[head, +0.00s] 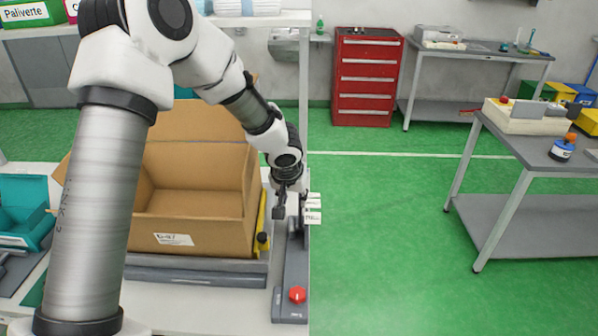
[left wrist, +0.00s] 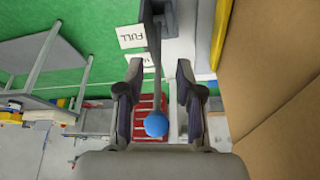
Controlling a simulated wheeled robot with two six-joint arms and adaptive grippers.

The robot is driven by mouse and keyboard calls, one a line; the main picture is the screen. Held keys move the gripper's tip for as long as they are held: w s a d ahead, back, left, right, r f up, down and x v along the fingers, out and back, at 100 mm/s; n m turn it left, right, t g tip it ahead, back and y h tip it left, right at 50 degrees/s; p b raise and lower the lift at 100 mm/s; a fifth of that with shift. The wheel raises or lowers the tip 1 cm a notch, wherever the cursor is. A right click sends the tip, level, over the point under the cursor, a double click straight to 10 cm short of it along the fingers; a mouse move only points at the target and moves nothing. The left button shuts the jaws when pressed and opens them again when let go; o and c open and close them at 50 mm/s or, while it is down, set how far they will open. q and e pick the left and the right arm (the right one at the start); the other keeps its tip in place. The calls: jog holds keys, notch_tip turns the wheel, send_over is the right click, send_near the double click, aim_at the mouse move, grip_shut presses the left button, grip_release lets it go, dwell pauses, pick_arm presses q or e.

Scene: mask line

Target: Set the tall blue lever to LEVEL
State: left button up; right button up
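The tall blue lever shows in the left wrist view as a blue ball knob (left wrist: 156,124) on a thin grey rod. My left gripper (left wrist: 159,72) is open around it, with one finger on each side and visible gaps to both. In the head view my left gripper (head: 291,208) is over the dark control base (head: 290,268) to the right of the cardboard box, and it hides the blue knob. White label plates (head: 313,217) stand beside the lever; one reads FULL (left wrist: 131,36) in the left wrist view, another is partly covered. My right gripper is not in view.
A red knob (head: 297,294) sits on the near end of the control base. An open cardboard box (head: 195,235) stands close to my left arm, with a yellow part (head: 261,222) along its right side. A teal bin (head: 25,205) is at the left. The green floor (head: 390,230) is open to the right.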

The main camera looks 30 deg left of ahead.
pick_arm(q)
jog(key=w+a+p, duration=0.1)
jog(key=w, duration=0.1)
jog(key=w+p, duration=0.2)
jog(key=w, duration=0.1)
jog(key=w+a+f+p, duration=0.1)
jog(key=w+p, duration=0.1)
jog(key=w, duration=0.1)
jog(key=shift+a, duration=0.3)
jog(key=shift+f, duration=0.15)
jog(key=shift+a+f, duration=0.15)
jog(key=shift+w, duration=0.1)
grip_shut()
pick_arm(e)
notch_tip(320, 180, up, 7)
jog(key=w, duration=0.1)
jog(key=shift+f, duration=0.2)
